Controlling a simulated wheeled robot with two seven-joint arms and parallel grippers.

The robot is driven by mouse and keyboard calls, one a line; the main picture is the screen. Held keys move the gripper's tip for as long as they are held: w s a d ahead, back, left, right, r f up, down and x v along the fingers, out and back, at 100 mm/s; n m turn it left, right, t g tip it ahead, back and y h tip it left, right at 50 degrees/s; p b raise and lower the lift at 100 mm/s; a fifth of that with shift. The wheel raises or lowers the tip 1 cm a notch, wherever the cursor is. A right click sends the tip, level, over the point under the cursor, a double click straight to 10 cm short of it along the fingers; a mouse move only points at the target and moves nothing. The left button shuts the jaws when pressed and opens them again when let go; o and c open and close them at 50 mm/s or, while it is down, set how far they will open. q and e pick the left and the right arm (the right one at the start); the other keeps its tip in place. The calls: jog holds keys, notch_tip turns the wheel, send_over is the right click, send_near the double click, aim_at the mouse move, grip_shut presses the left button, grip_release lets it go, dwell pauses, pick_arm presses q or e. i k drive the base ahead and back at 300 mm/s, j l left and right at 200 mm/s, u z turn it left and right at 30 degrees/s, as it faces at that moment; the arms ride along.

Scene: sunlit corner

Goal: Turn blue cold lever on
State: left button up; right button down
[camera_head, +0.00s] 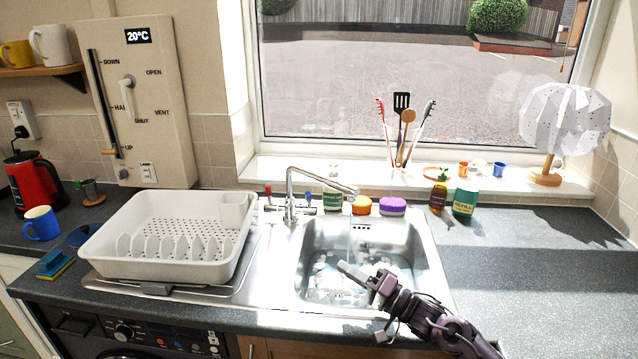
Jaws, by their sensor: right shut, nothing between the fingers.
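The chrome tap (290,205) stands behind the sink, its spout reaching right over the basin. A small red lever (268,191) is on the tap's left side. A small blue lever (307,197) is on its right side; its exact angle is too small to tell. A faint pale streak shows under the spout; I cannot tell whether it is running water. My right gripper (346,270) is shut and empty over the sink basin, in front of and below the tap, apart from both levers. My left gripper is not in view.
A white dish rack (168,245) stands left of the sink (428,262). Behind the basin are a green tin (333,200), an orange item (361,205) and a purple item (393,206). Bottles stand to their right. The worktop (530,275) right of the sink is clear.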

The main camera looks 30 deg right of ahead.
aim_at(308, 209)
jog(key=i+l, duration=0.85)
